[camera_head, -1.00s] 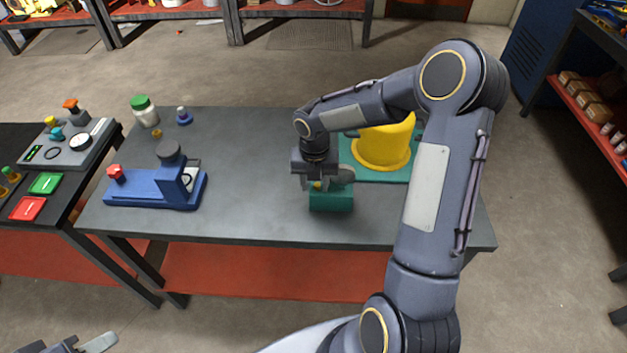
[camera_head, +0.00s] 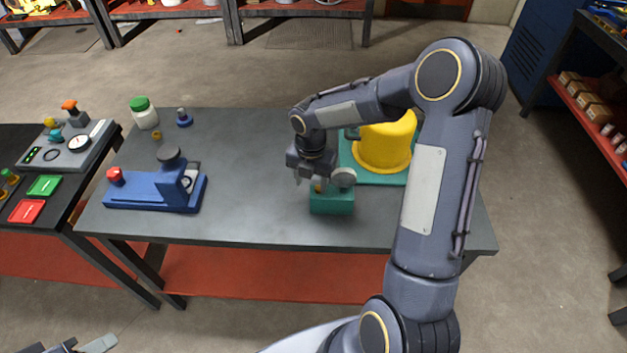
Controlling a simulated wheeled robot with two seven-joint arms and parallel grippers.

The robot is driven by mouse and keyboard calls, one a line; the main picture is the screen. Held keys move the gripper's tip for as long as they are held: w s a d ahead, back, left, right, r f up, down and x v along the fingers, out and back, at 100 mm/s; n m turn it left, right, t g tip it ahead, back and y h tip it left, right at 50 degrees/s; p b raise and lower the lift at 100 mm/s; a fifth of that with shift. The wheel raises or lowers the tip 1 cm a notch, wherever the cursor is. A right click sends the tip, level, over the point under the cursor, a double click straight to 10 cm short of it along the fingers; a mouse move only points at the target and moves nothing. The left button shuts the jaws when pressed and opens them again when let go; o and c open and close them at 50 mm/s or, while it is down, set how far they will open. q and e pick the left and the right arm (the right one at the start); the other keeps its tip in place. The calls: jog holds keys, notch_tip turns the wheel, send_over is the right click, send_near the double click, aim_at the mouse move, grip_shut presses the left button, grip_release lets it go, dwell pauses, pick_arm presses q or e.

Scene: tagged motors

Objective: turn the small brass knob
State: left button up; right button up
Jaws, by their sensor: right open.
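The small brass knob (camera_head: 319,188) shows as a yellowish spot at the top left of a green block (camera_head: 332,204), which stands on the grey table. My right gripper (camera_head: 309,181) is open and points down at the block's top left. One finger is left of the block, and the other is close to the knob and partly hides it. I cannot tell whether they touch. A round grey dial (camera_head: 344,177) sits at the block's top right. Part of my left gripper (camera_head: 80,346) shows at the bottom left edge; its jaws are mostly cut off.
A yellow cylinder (camera_head: 384,145) on a green plate (camera_head: 372,177) stands right behind the block, partly behind my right arm. A blue fixture (camera_head: 150,193) and a green-lidded jar (camera_head: 145,113) are on the left. The middle of the table (camera_head: 250,180) is clear.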

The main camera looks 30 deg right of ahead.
jog(key=r+p, duration=0.2)
jog(key=r, duration=0.1)
jog(key=shift+s+d+r, duration=0.15)
jog(key=shift+s+r, duration=0.05)
jog(key=shift+r, duration=0.1)
notch_tip(320, 180, up, 3)
jog(key=p, duration=0.2)
jog(key=shift+p, duration=0.3)
jog(key=shift+d, duration=0.1)
jog(key=s+a+r+m+t+y, duration=0.1)
jog(key=s+a+r+m+t, duration=0.15)
jog(key=s+r+m, duration=1.05)
jog(key=s+a+m+t+y, duration=0.2)
jog(key=s+a+m+t, duration=0.1)
jog(key=s+m, duration=0.7)
jog(key=a+m, duration=0.1)
jog(key=m, duration=0.3)
jog(key=shift+s+r+m+y+b, duration=0.15)
jog(key=shift+r+m+y+b, duration=0.05)
jog(key=shift+m+y+b, duration=0.2)
